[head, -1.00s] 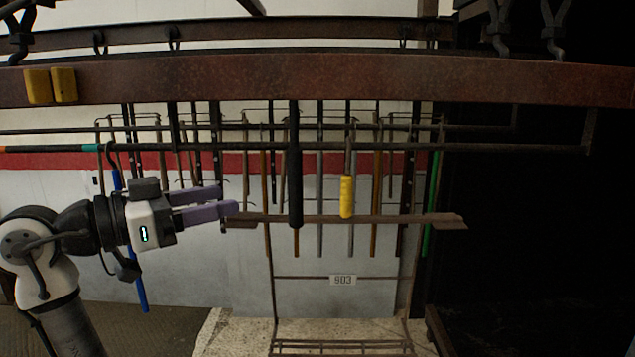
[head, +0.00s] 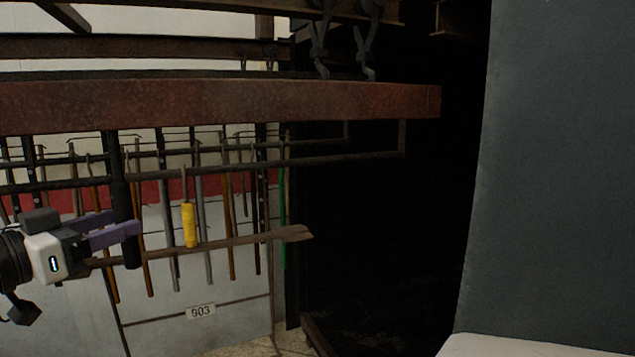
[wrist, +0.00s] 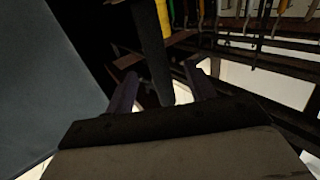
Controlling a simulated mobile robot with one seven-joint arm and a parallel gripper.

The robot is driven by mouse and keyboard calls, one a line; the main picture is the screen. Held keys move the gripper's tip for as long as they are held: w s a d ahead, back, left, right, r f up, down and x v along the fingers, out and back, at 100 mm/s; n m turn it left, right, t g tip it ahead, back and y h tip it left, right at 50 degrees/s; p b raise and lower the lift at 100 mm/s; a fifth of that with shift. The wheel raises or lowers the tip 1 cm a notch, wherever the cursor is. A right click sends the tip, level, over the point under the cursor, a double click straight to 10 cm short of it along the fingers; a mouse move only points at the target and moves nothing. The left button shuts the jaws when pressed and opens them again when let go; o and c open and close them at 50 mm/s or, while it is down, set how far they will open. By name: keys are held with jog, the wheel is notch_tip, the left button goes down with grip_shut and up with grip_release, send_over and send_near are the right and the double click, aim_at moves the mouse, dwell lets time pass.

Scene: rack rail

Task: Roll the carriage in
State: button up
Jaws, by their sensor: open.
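The carriage is a rusty beam (head: 220,105) with dark rods below it, hung with several long coloured bars. A black-sleeved handle (head: 121,195) hangs down from it, left of a shorter yellow grip (head: 189,225). My gripper (head: 128,226) is open, its purple fingers at the lower part of the black handle. In the wrist view, the black handle (wrist: 152,45) stands between the spread fingers (wrist: 161,74); I cannot tell whether either finger touches it. The yellow grip (wrist: 170,12) shows just beyond.
A dark opening (head: 390,230) lies to the right of the carriage's end. A large grey panel (head: 560,170) stands at its right side and also fills the left of the wrist view (wrist: 45,80). Dark hooks (head: 367,40) hang above the beam. A plate marked 903 (head: 201,311) is below.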

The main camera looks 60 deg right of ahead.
jog(key=shift+d, duration=0.1)
jog(key=shift+w+d, duration=0.15)
jog(key=shift+d, duration=1.05)
grip_shut()
